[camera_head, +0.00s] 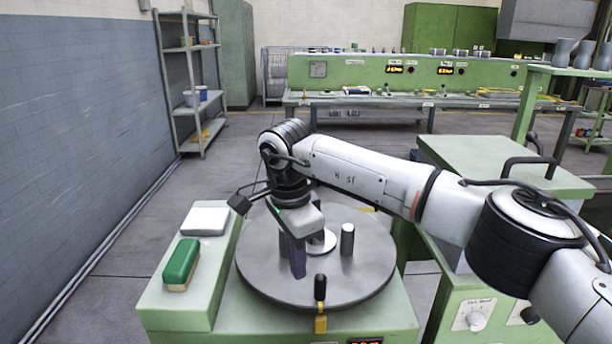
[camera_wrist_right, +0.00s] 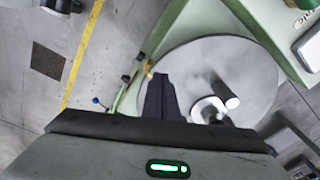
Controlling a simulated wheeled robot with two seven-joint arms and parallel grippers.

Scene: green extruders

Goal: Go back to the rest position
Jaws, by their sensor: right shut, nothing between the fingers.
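My right gripper (camera_head: 297,262) hangs over the round metal turntable (camera_head: 262,275) in the head view, fingers pointing down. In the right wrist view its dark fingers (camera_wrist_right: 161,98) are together, with nothing between them, above the plate (camera_wrist_right: 255,65). A metal cylinder (camera_head: 347,239) stands on the plate to the right of the gripper. A light disc-shaped piece (camera_head: 322,243) is partly hidden behind the gripper. My left gripper is not in view.
A green-and-tan brush or block (camera_head: 181,264) and a white box (camera_head: 205,221) lie on the green ledge at left. A black-knobbed lever (camera_head: 320,290) stands at the plate's front edge. A green cabinet (camera_head: 490,160) is at right. Open floor lies behind.

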